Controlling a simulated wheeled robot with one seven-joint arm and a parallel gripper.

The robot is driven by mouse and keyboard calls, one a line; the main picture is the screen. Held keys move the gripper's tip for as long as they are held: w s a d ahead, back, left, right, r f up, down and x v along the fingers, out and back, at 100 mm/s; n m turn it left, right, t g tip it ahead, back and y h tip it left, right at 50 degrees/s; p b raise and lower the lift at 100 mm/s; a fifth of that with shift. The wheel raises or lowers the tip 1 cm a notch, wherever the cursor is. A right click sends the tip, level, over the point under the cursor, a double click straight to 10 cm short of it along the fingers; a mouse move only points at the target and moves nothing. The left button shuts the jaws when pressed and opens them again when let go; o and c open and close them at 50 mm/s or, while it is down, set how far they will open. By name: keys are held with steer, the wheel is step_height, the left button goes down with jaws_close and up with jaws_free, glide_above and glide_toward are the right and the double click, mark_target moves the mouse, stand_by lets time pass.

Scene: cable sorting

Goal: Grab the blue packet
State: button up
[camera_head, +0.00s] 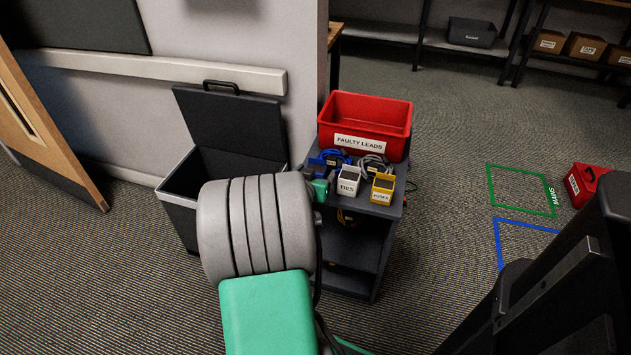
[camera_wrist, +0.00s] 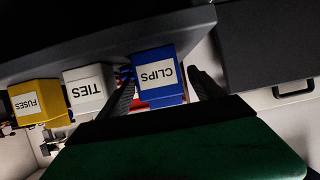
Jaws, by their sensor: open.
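The blue packet (camera_wrist: 157,91), with a white label reading CLIPS, shows in the wrist view between the two dark fingers of my gripper (camera_wrist: 162,80). The fingers are apart, one on each side of it, with a visible gap at the right finger. Whether the left finger touches it I cannot tell.
A white TIES packet (camera_head: 348,182) and a yellow FUSES packet (camera_head: 383,189) stand in a row beside it on the dark cart (camera_head: 362,238). Cables lie behind them, before a red FAULTY LEADS bin (camera_head: 366,112). A dark open-lidded bin (camera_head: 178,200) stands left.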

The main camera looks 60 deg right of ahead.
steer(key=shift+d+f, duration=0.1)
steer(key=shift+d, duration=0.15)
steer(key=c, duration=1.4)
